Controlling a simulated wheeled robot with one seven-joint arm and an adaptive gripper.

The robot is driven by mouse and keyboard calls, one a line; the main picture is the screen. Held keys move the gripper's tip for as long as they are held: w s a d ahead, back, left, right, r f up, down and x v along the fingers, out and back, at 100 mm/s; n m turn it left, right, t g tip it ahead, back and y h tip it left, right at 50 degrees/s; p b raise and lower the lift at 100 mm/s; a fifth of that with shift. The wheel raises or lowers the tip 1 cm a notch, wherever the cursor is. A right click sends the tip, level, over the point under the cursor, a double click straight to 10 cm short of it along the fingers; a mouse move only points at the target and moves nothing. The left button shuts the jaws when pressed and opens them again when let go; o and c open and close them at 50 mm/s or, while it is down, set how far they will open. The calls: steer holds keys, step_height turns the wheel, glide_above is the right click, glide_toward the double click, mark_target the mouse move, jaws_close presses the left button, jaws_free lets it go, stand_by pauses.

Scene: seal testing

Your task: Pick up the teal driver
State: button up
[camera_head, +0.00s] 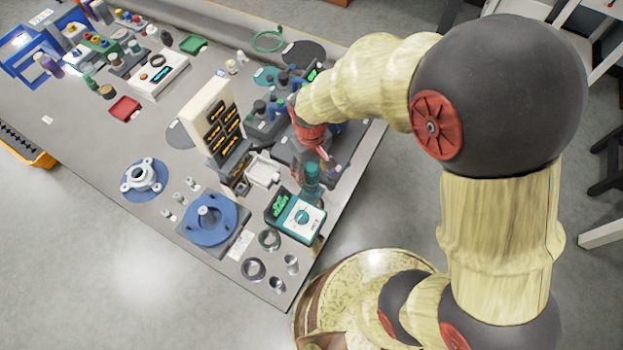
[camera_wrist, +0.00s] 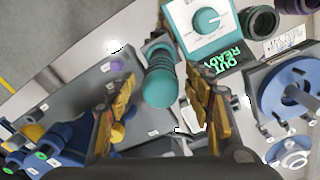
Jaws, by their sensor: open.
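The teal driver (camera_wrist: 160,82) shows in the wrist view as a ribbed teal cylinder, roughly between the fingers and toward the camera. In the head view a teal upright body, the driver (camera_head: 311,178), stands just beyond the meter, below my gripper. My gripper (camera_wrist: 160,115) is open, with one brown-yellow finger on each side of the picture. In the head view my gripper (camera_head: 308,158) hangs close to the driver, and its fingers are largely hidden by the arm. I cannot tell whether either finger touches the driver.
A teal meter (camera_head: 295,214) stands close beside the driver; its dial also shows in the wrist view (camera_wrist: 205,22). A beige rack (camera_head: 207,112) with dark slots stands to the left. Blue flanges (camera_head: 208,222) and metal rings (camera_head: 253,270) lie toward the front edge.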

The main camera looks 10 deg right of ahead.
step_height(320, 180, down, 5)
steer(key=shift+s+f+b, duration=0.1)
steer(key=shift+f+b, duration=0.05)
steer(key=shift+b, duration=0.95)
steer(key=c, duration=0.4)
jaws_close()
